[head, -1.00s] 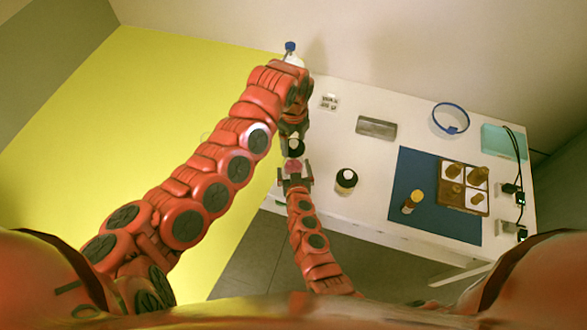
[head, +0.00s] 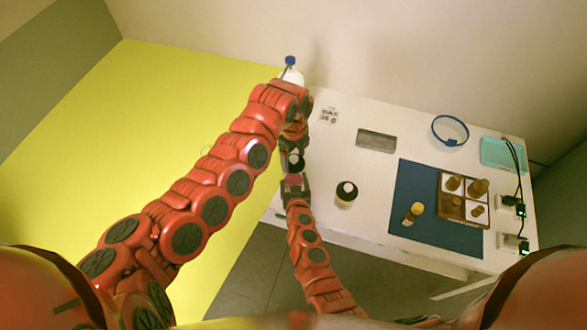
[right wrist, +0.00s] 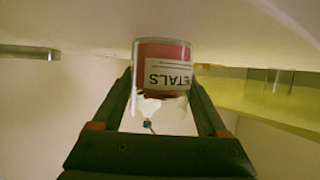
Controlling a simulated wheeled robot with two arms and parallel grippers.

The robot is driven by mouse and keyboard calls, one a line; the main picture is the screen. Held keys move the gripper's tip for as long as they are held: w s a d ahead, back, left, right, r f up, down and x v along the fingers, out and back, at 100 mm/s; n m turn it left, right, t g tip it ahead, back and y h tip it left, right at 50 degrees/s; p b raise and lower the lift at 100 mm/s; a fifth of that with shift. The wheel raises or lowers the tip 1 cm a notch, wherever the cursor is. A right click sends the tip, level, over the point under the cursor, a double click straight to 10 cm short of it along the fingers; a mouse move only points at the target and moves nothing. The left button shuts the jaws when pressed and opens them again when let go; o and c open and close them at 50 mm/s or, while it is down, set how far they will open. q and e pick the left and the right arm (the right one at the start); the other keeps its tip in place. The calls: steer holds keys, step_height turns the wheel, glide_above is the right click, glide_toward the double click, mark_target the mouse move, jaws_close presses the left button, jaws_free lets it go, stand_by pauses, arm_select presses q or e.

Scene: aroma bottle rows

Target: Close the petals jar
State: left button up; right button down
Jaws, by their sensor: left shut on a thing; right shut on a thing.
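The petals jar (right wrist: 163,72) is a clear glass jar with red contents and a white label, upside down in the right wrist view. My right gripper (right wrist: 160,100) is shut on it. In the head view the jar shows as a small pink patch (head: 293,180) in my right gripper (head: 295,186), by the table's left end. My left gripper (head: 294,150) is shut on a dark round lid (head: 295,161) with a pale middle, just beyond the jar. Whether lid and jar touch is unclear. The wrist view shows no lid on the jar.
On the white table (head: 335,150) stand a dark-capped bottle (head: 346,193), a grey block (head: 376,140), a blue ring (head: 450,131) and a blue mat (head: 420,230). The mat bears an amber bottle (head: 412,213) and a tray (head: 463,222) with several bottles. A blue-capped bottle (head: 291,72) is behind my left arm.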

mark_target(293, 164)
arm_select(q)
steer(key=shift+f, duration=1.75)
steer(key=shift+f, duration=0.9)
steer(key=shift+f, duration=0.55)
steer(key=o, duration=1.3)
steer(key=r, duration=1)
steer(key=shift+w+d+r, duration=0.1)
steer(key=shift+d+r, duration=0.05)
steer(key=shift+d, duration=0.15)
steer(key=shift+r, duration=0.5)
steer(key=shift+a+r, duration=0.25)
steer(key=shift+a, duration=0.1)
